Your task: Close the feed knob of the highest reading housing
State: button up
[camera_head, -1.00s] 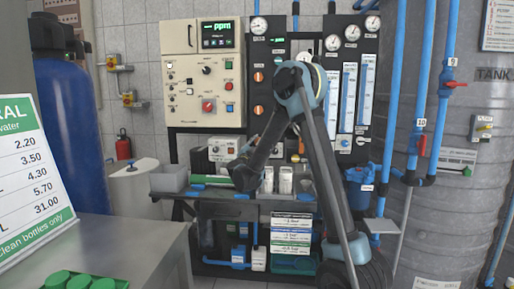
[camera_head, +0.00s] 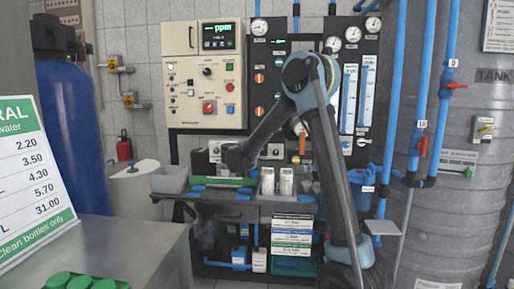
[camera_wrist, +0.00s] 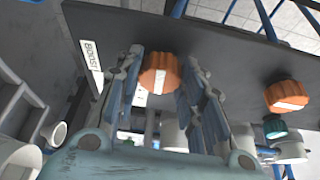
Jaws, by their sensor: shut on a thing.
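In the wrist view an orange knob (camera_wrist: 160,72) with a white marker on its face sits between the two fingers of my gripper (camera_wrist: 161,84). The fingers flank it on both sides, and I take them as shut on it. A second orange knob (camera_wrist: 287,95) is to the right, with a small green knob (camera_wrist: 274,127) below it. In the head view my gripper (camera_head: 234,158) is at the end of the forearm, low in front of the rack, and its fingers are hard to make out. Which housing the held knob belongs to cannot be told.
A cream control box (camera_head: 204,75) with a "ppm" display hangs left of the black gauge panel. A shelf holds a grey bin (camera_head: 170,180) and white containers (camera_head: 268,181). Blue pipes and a grey tank (camera_head: 465,200) stand at the right. A price sign (camera_head: 30,180) is at the left.

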jog(key=shift+d+m, duration=0.1)
jog(key=shift+m, duration=0.6)
jog(key=shift+g, duration=0.3)
jog(key=o, duration=1.1)
jog(key=shift+f, duration=0.1)
jog(key=shift+c, duration=0.2)
jog(key=v, duration=1.2)
